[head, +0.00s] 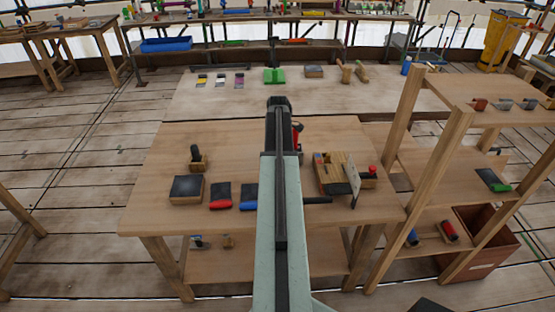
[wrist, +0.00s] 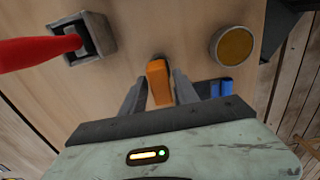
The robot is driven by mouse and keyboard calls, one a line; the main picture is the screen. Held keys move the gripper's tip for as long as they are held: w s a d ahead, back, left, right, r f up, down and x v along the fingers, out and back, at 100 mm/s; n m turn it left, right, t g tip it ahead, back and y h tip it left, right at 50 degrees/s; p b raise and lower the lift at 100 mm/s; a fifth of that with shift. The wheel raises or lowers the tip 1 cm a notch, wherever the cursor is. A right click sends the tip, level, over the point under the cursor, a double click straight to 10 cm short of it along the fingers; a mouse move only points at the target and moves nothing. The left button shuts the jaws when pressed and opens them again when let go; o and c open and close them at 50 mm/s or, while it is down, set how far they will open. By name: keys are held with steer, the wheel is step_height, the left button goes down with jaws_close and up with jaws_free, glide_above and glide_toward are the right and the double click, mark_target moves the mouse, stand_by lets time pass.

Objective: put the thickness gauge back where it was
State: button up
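In the wrist view, an orange piece (wrist: 159,84) with a darker far end sits between the two grey fingers of my gripper (wrist: 160,92). I take it to be the thickness gauge, though its full shape is hidden. The fingers appear to touch it on both sides. Bare wooden tabletop shows beyond it. In the head view, my gripper (head: 279,102) is over the far edge of the near table (head: 150,205), and the orange piece cannot be made out there.
A red-handled tool (wrist: 38,52) stands in a grey block (wrist: 90,45); a round brown-topped piece (wrist: 234,46) is at right. On the near table are a dark block (head: 187,187), red-edged and blue-edged pieces and a wooden rack (head: 330,180). A wooden shelf (head: 440,150) stands right.

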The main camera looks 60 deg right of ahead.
stand_by(0.3)
step_height(320, 180, up, 12)
steer(key=p, duration=1.2)
steer(key=shift+r, duration=0.25)
steer(key=shift+f, duration=0.1)
steer(key=w+a+m, duration=0.1)
steer(key=w+a, duration=0.7)
steer(key=a, duration=0.6)
steer(key=w+a+m, duration=0.2)
steer(key=w+a, duration=0.6)
steer(key=a, duration=0.5)
steer(key=a+m, duration=0.4)
steer(key=a, duration=2.7)
steer(key=shift+a, duration=0.4)
